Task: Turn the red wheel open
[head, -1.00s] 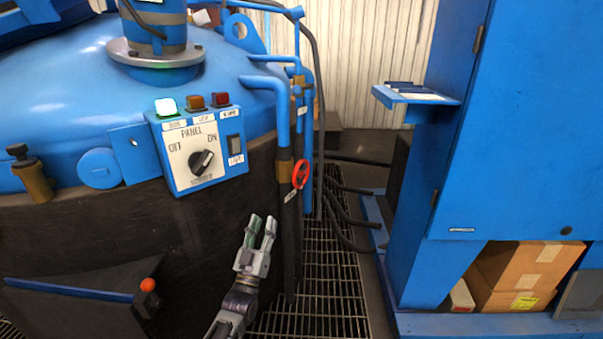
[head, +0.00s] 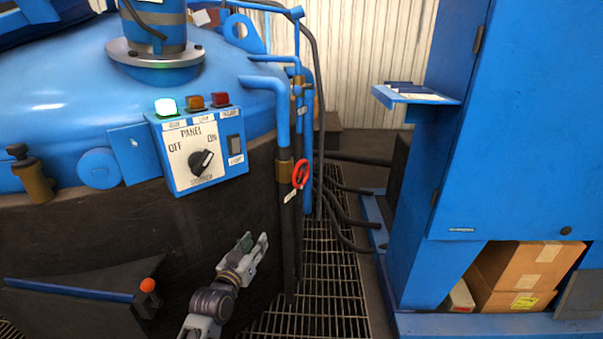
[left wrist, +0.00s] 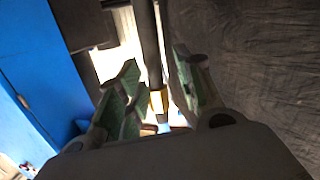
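The red wheel (head: 300,174) is a small ring-shaped handwheel on a brass valve (head: 284,170), fitted on the blue and black vertical pipe to the right of the control panel. My left gripper (head: 256,243) is below and to the left of the wheel, apart from it, in front of the furnace's dark side. In the left wrist view its green-padded fingers (left wrist: 150,95) stand apart with nothing between them that they touch. A dark pipe shows beyond them, and I cannot make out the red wheel there. My right gripper is not in view.
The furnace panel (head: 200,150) with a black knob and lamps is left of the pipe. A blue cabinet (head: 510,130) with a small shelf (head: 415,96) stands at right. Black hoses (head: 345,210) run over the floor grating (head: 325,285) between them.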

